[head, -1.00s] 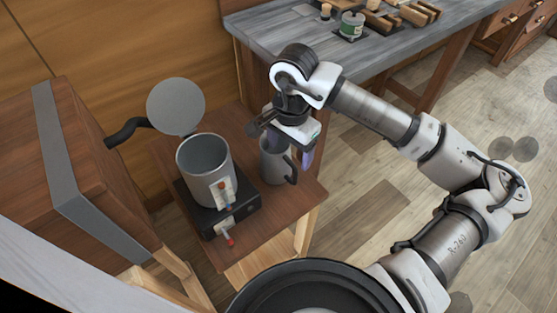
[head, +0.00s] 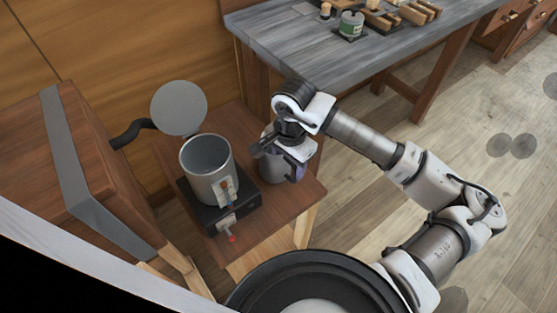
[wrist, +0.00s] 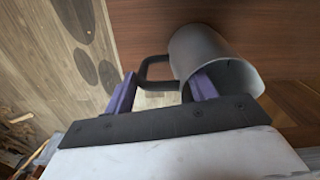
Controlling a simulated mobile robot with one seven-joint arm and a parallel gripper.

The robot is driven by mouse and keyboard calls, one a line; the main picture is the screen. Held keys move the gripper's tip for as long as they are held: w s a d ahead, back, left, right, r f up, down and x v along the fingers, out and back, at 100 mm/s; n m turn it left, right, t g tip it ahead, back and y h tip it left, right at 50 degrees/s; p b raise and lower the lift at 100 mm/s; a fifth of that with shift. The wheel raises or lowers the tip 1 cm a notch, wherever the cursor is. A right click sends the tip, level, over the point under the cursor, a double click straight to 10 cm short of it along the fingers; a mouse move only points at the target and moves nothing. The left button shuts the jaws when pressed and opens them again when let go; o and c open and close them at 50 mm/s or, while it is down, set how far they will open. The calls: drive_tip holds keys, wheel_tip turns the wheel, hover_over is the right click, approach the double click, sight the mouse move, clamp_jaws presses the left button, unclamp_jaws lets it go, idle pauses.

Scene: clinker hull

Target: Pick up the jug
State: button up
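The jug is a grey cylinder with a dark handle. It stands on the small wooden table, partly hidden behind my gripper in the head view (head: 268,171). In the wrist view the jug (wrist: 212,55) shows its open rim, with its handle (wrist: 153,72) pointing left. My gripper (wrist: 162,88) is open, its two purple fingers apart. The handle lies in the gap ahead of them, and the right finger overlaps the jug's rim. I cannot tell whether that finger touches it. In the head view my gripper (head: 292,168) is low beside the jug.
A larger grey pot (head: 208,172) with a raised round lid (head: 179,108) sits on a black base (head: 240,204) left of the jug. The small table (head: 285,205) has bare wood in front. A grey workbench (head: 300,40) with tools stands behind. Open floor lies to the right.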

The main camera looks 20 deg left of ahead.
drive_tip(key=c, duration=0.9)
drive_tip(key=shift+r, duration=0.2)
